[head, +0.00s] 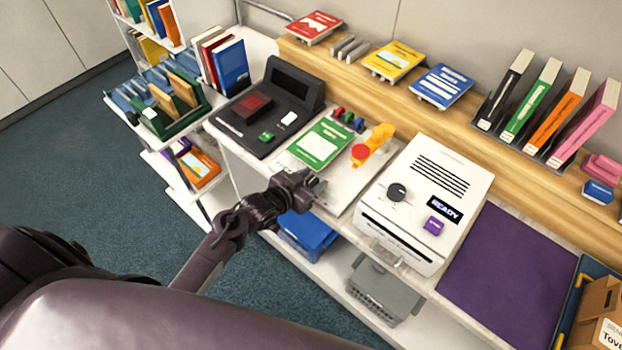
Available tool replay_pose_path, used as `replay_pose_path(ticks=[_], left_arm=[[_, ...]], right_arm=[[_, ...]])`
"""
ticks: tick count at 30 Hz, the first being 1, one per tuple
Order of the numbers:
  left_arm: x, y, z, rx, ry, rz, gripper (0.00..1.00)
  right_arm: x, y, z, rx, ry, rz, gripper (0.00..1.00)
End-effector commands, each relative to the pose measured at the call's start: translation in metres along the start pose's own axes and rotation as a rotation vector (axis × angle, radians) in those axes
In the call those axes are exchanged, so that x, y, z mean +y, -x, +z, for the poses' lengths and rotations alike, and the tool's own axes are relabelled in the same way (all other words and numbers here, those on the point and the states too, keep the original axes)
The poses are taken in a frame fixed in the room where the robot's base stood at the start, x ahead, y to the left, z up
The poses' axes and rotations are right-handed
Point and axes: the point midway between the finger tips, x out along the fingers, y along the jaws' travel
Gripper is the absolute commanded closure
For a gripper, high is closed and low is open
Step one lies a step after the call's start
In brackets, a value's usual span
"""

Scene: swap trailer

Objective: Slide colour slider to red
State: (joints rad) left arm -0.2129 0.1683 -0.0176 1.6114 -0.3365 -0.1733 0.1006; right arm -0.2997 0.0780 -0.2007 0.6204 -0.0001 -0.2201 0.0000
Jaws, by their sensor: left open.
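I cannot make out for certain which part is the colour slider. A row of small red, green and blue pieces (348,118) stands on the counter behind the green card (320,144). A black console (272,107) to the left has a dark red panel, a small green block and a white block. A white machine (426,200) to the right has a black knob (396,192), a READY display and a purple button (434,225). My left gripper (314,185) is open and empty near the counter's front edge, in front of the green card. My right gripper is not in view.
A yellow piece with a red disc (374,145) stands between the card and the white machine. A purple mat (508,270) lies to the right. Books and a green rack (180,120) are at left. A blue bin (308,235) is below the counter.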

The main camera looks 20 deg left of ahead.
Motion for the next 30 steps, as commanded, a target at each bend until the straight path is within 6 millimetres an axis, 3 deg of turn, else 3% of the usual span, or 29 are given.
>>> replay_pose_path(ticks=[15,30], left_arm=[[-0.002,0.070,0.002,-0.002,-0.001,-0.002,0.55],[-0.002,0.077,0.000,0.000,0.001,-0.001,0.55]], right_arm=[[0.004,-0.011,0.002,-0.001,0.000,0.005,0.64],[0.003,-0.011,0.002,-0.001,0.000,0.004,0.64]])
